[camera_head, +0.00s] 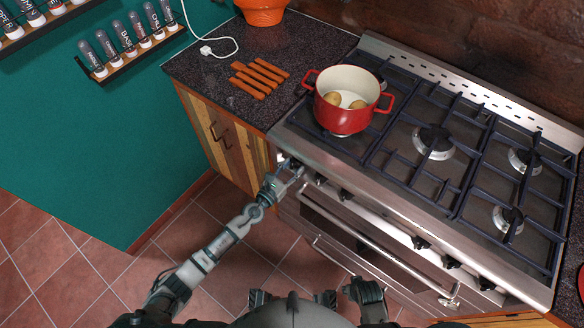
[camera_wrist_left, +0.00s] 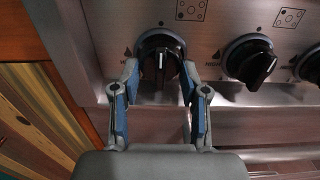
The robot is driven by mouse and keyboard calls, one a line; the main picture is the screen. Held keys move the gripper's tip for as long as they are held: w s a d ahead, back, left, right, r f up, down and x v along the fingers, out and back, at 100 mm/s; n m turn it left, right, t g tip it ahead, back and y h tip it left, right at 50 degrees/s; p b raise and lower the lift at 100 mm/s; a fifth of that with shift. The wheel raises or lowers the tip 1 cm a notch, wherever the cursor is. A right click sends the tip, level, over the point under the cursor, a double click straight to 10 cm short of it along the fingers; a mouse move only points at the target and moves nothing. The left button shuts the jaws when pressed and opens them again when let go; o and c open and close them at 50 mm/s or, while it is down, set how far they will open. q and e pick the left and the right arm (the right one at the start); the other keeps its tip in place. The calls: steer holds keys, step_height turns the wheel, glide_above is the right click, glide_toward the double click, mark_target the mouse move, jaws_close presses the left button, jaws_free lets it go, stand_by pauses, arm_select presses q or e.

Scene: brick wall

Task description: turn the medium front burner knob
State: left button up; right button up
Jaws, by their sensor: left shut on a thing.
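A row of dark knobs runs along the stove's steel front panel. In the wrist view, the leftmost knob (camera_wrist_left: 158,58) has its white mark pointing up. My left gripper (camera_wrist_left: 159,82) has its two blue-padded fingers on either side of this knob and is shut on it. In the head view, my left gripper (camera_head: 290,166) is at the left end of the panel and hides most of that knob. A second knob (camera_wrist_left: 250,60) is just to its right, with its grip tilted.
A red pot (camera_head: 345,115) with potatoes stands on the stove's left side (camera_head: 400,180). The oven handle (camera_head: 375,262) runs below the knobs. A wooden cabinet (camera_head: 228,140) adjoins on the left. Wooden sticks (camera_head: 260,77) lie on the dark counter. The floor at left is clear.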

arm_select(q)
steer(key=o, duration=1.1)
steer(key=shift+f, duration=0.25)
steer(key=shift+o, duration=0.2)
steer(key=shift+w+r, duration=0.1)
steer(key=v, duration=1.2)
